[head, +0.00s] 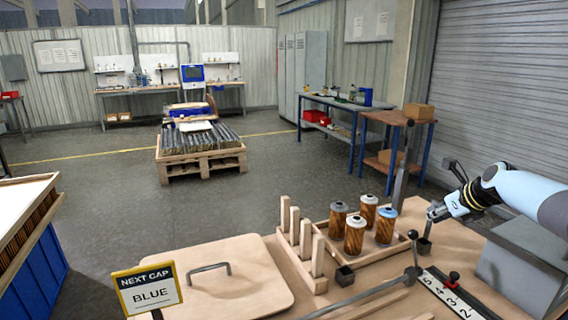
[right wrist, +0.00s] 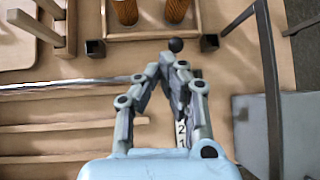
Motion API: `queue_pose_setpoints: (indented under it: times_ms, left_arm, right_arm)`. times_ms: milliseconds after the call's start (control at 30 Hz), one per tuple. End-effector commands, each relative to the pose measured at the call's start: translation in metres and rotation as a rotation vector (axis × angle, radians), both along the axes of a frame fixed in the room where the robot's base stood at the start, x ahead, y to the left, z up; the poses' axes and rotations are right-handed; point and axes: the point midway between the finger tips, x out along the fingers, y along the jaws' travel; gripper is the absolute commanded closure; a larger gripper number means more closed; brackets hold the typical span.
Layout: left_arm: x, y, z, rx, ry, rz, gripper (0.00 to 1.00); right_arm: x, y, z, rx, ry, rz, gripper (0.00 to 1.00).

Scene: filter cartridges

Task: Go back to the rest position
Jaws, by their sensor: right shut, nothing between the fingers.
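My right gripper (head: 438,212) comes in from the right in the head view, above the table's right side and to the right of the cartridge tray. In the right wrist view its fingers (right wrist: 172,62) meet at the tips with nothing between them. Several brown filter cartridges stand upright in a wooden tray (head: 376,255). One has a blue cap (head: 387,212), one a grey cap (head: 339,206); the others have pale caps. The lower parts of two cartridges (right wrist: 125,10) show in the right wrist view. My left gripper is not in view.
A lever with a dark knob (right wrist: 176,45) lies near my right fingertips in the wrist view. A numbered scale (head: 455,298), wooden posts (head: 318,255) and a lidded board (head: 208,285) are on the table. A sign (head: 148,288) reads "NEXT CAP BLUE". A grey box (head: 515,270) stands at right.

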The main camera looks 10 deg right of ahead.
Motion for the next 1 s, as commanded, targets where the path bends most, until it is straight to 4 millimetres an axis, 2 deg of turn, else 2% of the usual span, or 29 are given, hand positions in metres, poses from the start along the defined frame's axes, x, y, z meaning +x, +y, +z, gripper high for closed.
queue_pose_setpoints:
  times_ms: [67, 167, 267, 300, 367, 400, 500, 600, 800, 1000]
  left_arm:
    - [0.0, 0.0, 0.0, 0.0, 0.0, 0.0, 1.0]
    - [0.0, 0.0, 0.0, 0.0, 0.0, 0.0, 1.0]
    - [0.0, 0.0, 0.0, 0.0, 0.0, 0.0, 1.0]
    - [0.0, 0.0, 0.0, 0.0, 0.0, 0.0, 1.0]
    - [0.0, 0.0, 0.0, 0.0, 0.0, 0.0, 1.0]
    - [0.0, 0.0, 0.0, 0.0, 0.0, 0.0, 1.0]
    - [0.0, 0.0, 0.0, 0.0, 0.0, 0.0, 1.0]
    - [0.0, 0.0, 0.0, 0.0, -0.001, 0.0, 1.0]
    - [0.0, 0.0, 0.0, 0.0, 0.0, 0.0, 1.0]
    - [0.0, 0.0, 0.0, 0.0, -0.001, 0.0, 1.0]
  right_arm:
    - [-0.02, 0.023, -0.022, -0.124, 0.02, 0.172, 1.0]
    - [-0.06, 0.061, -0.05, -0.356, 0.041, 0.498, 1.0]
    - [-0.113, 0.099, -0.072, -0.601, 0.049, 0.863, 1.0]
    - [-0.136, 0.113, -0.077, -0.694, 0.049, 1.005, 1.0]
    - [-0.173, 0.132, -0.082, -0.825, 0.046, 1.213, 1.0]
    - [-0.199, 0.144, -0.083, -0.909, 0.042, 1.349, 1.0]
    - [-0.26, 0.165, -0.075, -1.095, 0.028, 1.657, 1.0]
    - [-0.307, 0.177, -0.062, -1.225, 0.018, 1.884, 1.0]
    - [-0.371, 0.186, -0.033, -1.383, 0.006, 2.183, 1.0]
    - [-0.418, 0.189, -0.005, -1.478, 0.005, 2.393, 1.0]
